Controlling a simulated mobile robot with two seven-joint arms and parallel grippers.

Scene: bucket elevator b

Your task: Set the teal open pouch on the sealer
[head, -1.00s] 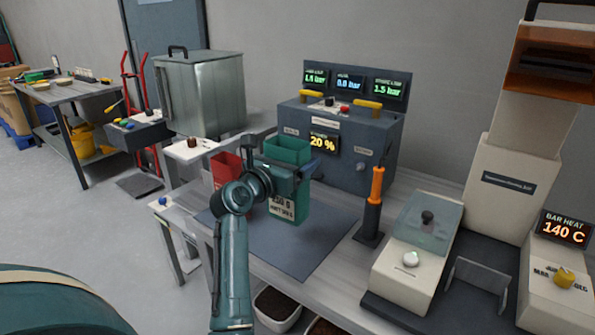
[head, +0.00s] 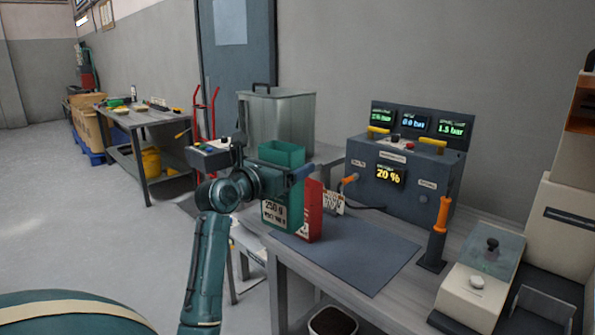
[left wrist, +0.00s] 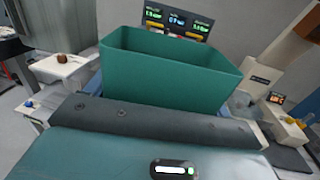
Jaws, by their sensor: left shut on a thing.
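The teal open pouch (head: 282,203) is upright, its open mouth upward and a 250 g label on its side. My left gripper (head: 297,172) is shut on the pouch's upper part. In the left wrist view the pouch (left wrist: 170,75) fills the middle above the gripper, fingertips hidden. The pouch hangs at the near left edge of the dark mat; whether it touches the mat is unclear. My right gripper is not in view.
A red pouch (head: 312,212) stands close behind the teal one. An orange-handled lever (head: 440,225) stands between the mat (head: 360,255) and the sealer. A grey control box (head: 395,180) is behind. The mat's right part is clear.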

